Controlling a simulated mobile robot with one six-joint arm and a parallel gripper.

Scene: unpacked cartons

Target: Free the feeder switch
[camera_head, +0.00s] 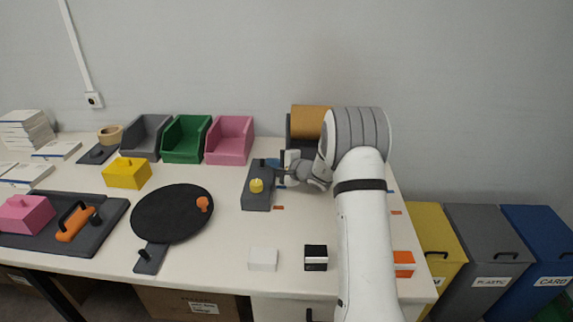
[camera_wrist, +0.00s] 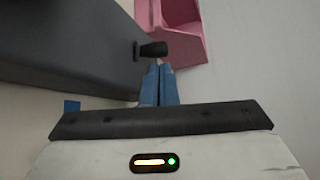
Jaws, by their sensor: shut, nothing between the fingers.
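A low grey box (camera_head: 257,200) with a yellow knob (camera_head: 256,185) on top stands on the table, left of my arm. I take it for the switch unit, though no label is readable. In the wrist view its dark grey side (camera_wrist: 70,45) fills the upper left, and a black peg (camera_wrist: 152,50) sticks out from it. My gripper (camera_head: 273,164) is at the far end of this box. In the wrist view its blue fingers (camera_wrist: 160,76) are together and empty, just short of the black peg; I cannot tell whether they touch it.
A pink bin (camera_head: 229,141) stands behind and left, beside green (camera_head: 186,140) and grey (camera_head: 146,137) bins. A dark unit with a brown top (camera_head: 309,121) is partly hidden behind my arm. White (camera_head: 263,260) and black (camera_head: 316,258) blocks lie in front. A round black plate (camera_head: 165,213) lies left.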

